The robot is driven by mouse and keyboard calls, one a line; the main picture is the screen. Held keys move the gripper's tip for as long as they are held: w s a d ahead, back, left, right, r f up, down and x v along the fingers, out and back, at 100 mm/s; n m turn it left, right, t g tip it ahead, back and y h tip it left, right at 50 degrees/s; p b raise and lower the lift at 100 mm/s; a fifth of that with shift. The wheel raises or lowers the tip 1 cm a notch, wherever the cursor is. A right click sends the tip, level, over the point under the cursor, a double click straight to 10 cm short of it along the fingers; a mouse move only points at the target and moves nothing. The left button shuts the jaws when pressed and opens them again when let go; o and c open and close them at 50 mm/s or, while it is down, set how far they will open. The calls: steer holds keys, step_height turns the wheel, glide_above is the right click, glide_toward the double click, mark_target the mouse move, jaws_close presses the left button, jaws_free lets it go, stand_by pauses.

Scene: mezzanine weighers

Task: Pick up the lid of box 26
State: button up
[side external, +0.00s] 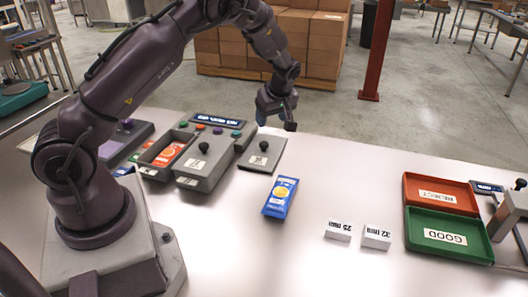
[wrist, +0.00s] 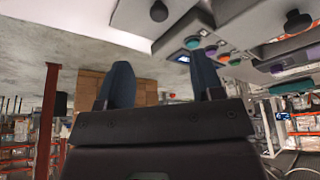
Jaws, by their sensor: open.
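Two grey lids with black knobs show in the side view. One lid (side external: 205,163) sits on a grey box (side external: 207,182); the other lid (side external: 262,157) lies on the table to its right. Both have small white labels, too small for me to read, so I cannot tell which is 26. My gripper (side external: 276,119) is open and empty, above and beyond the right lid, touching nothing. In the wrist view its fingers (wrist: 161,65) are apart, with one black knob (wrist: 158,11) at the top and another knob (wrist: 297,21) at top right.
An open grey box (side external: 150,173) holds an orange packet (side external: 170,154). A button panel (side external: 217,121) stands behind. A blue packet (side external: 280,196), two white blocks (side external: 376,237), a red tray (side external: 440,181) and a green tray (side external: 448,253) stand rightward. The table's front middle is clear.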

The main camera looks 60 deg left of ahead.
mark_target(264, 143)
steer(key=x, duration=1.2)
steer(key=shift+w+a+f, duration=0.1)
steer(key=shift+f, duration=0.1)
steer(key=c, duration=1)
